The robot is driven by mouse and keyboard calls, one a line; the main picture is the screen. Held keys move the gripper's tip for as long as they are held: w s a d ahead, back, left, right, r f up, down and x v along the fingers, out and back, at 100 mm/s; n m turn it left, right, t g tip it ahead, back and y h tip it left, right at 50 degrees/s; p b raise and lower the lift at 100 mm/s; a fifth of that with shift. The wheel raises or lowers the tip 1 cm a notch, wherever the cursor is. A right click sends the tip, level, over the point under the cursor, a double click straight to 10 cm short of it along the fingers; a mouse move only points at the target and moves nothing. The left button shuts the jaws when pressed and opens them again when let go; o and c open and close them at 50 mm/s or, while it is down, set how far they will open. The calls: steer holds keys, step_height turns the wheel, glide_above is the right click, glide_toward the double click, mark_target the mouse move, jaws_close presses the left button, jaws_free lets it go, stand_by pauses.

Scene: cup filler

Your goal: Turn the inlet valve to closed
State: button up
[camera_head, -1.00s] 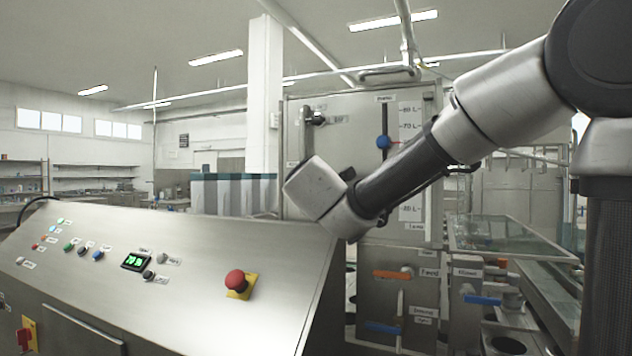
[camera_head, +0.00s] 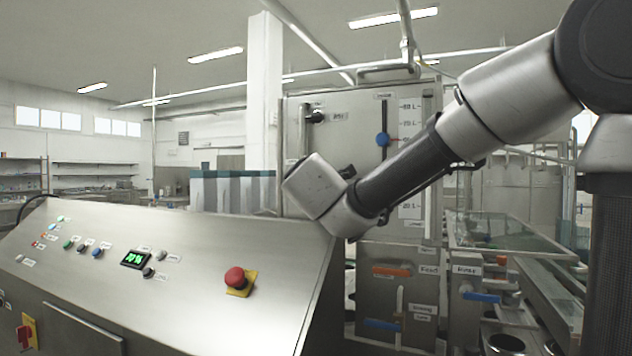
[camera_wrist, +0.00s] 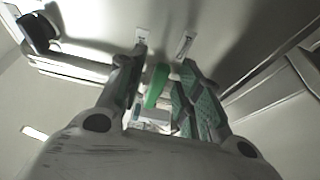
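In the wrist view a green valve handle (camera_wrist: 156,86) stands between the two fingers of my gripper (camera_wrist: 157,98). It is nearer the left finger, and I cannot tell whether either finger touches it. The fingers are apart, with a gap beside the handle. Two small white labels near it are unreadable, so its name is not confirmed.
The sloped console (camera_head: 180,290) with its red stop button (camera_head: 236,279) fills the lower left. The tank (camera_head: 350,100) behind my arm bears a black fitting (camera_head: 317,116) and a blue knob (camera_head: 382,139). Orange (camera_head: 391,271) and blue (camera_head: 482,298) handles sit lower right.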

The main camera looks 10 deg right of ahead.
steer(key=v, duration=1.1)
steer(key=shift+s+f, duration=0.1)
steer(key=s+d+f+m+g+h, duration=0.1)
steer(key=s+d+f+m+g, duration=0.15)
steer(key=d+f+g, duration=0.4)
steer(key=s+d+f+m+g, duration=0.2)
steer(key=s+d+f+g, duration=0.1)
steer(key=d+f, duration=0.5)
steer(key=s+d+f+m+g+y, duration=0.1)
steer(key=s+d+f+m+y, duration=0.1)
steer(key=s, duration=0.6)
steer(key=s+d+f+m+g+y, duration=0.2)
steer(key=s+d+f+m+y, duration=0.1)
steer(key=s+d+f+m, duration=0.2)
steer(key=s+f+m, duration=0.2)
steer(key=s+m, duration=0.1)
steer(key=shift+s+d+f+m, duration=0.3)
steer(key=shift+s+d+m, duration=0.05)
steer(key=shift+s, duration=0.05)
